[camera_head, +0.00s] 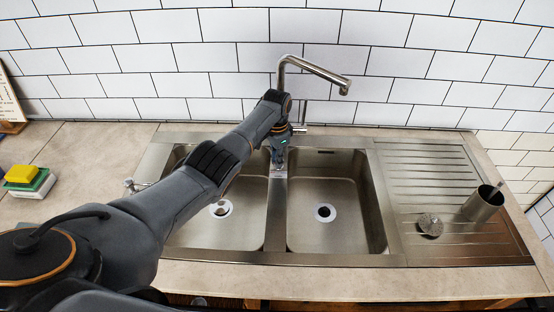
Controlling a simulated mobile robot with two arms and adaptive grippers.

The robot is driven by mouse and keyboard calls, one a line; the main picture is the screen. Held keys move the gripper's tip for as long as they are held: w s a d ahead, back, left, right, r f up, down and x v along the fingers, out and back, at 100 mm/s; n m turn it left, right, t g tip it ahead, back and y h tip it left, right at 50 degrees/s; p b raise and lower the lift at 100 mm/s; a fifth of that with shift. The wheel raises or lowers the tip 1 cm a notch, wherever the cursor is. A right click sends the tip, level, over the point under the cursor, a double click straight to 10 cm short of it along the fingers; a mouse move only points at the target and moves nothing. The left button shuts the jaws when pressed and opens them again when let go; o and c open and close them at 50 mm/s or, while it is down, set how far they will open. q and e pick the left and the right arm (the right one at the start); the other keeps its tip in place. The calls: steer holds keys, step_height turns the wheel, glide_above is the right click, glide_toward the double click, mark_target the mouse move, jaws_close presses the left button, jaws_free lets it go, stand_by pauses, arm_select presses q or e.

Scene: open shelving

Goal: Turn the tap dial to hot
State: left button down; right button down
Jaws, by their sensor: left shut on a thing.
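The metal tap (316,71) rises behind the sink, its spout bent to the right. A short metal side part of the tap (299,129) shows just right of my arm. My left gripper (279,162) is at the tap's base, above the divider between the two basins, and is shut on a part there. The arm and gripper hide most of the tap's base and the dial, so the dial's setting cannot be read. My right gripper is not in view.
The steel sink has a left basin (238,228) and a right basin (335,185), both empty. A metal cup (482,204) and a small round strainer (430,225) are on the drainboard (428,166). Sponges (22,174) lie on the left counter. A tiled wall stands close behind.

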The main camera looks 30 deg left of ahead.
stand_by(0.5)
arm_select(q)
steer(key=c, duration=1.4)
jaws_free()
steer(key=shift+c, duration=0.2)
step_height(320, 180, up, 12)
